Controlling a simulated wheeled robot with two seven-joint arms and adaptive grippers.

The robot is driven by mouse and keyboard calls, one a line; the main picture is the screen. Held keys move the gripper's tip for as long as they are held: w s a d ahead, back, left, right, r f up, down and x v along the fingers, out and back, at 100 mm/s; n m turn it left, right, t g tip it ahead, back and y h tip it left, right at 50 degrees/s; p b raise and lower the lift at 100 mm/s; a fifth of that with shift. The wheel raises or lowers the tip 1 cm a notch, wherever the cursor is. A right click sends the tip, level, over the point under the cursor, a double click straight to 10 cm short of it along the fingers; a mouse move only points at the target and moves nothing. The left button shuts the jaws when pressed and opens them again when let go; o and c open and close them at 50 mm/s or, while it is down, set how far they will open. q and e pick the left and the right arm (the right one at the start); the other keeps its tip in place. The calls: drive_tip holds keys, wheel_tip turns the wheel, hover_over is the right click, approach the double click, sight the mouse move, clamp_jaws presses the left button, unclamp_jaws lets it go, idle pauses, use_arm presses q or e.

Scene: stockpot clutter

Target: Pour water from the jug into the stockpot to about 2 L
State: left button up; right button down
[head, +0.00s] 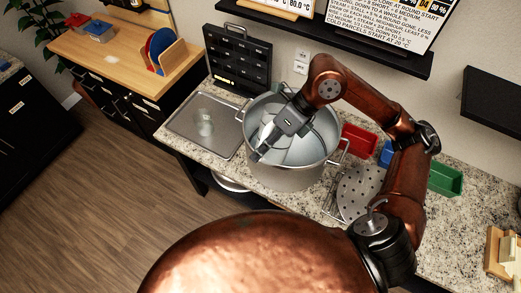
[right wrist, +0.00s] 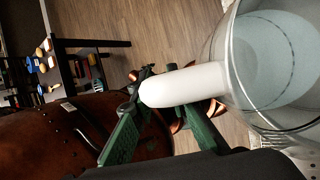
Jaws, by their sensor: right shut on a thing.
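The steel stockpot (head: 292,178) stands on the granite counter, with side handles and an open top. My right gripper (head: 262,148) is over the pot's opening. In the right wrist view its green fingers (right wrist: 160,120) are shut on the white handle of the jug (right wrist: 185,86). The jug's translucent body extends to the right of the handle, and a round outline shows inside it. In the head view the jug is hard to separate from the pale pot interior. I cannot make out a stream or the water level in the pot. My left gripper is not in view.
A red bin (head: 359,140), blue bin (head: 386,153) and green bin (head: 445,179) are to the right. A perforated plate (head: 358,190) lies close to the pot's right side.

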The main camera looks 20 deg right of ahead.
drive_tip(key=shift+r+g+y+p, duration=0.3)
drive_tip(key=shift+r+g+y, duration=0.1)
drive_tip(key=shift+r+y, duration=0.15)
idle(0.4)
drive_tip(key=shift+w+d+r+m+g+y+p, duration=0.2)
drive_tip(key=shift+d+r+m+g+y+p, duration=0.1)
drive_tip(key=shift+r+y, duration=0.2)
idle(0.6)
drive_tip(key=shift+w+d+r+m+g+y+b, duration=0.3)
drive_tip(key=shift+w+d+r+g+y+b, duration=0.3)
drive_tip(key=shift+y, duration=0.25)
idle(2.2)
drive_tip(key=shift+s+a+f+h, duration=0.15)
drive_tip(key=shift+s+a+h, duration=0.15)
drive_tip(key=f+t+h, duration=0.1)
drive_tip(key=a+f+t+h+b, duration=0.1)
drive_tip(key=s+f+n+h, duration=0.1)
drive_tip(key=shift+a+f+t+b, duration=0.1)
drive_tip(key=shift+a+t+b, duration=0.05)
drive_tip(key=shift+t+b, duration=0.25)
drive_tip(key=f+t+h+b, duration=0.1)
drive_tip(key=f+h+b, duration=0.1)
drive_tip(key=f, duration=0.1)
drive_tip(key=w+d+f+n+t+h+b, duration=0.1)
drive_tip(key=f+b, duration=0.1)
drive_tip(key=shift+f+t+h, duration=0.1)
drive_tip(key=shift+t+h, duration=0.2)
drive_tip(key=shift+h, duration=0.1)
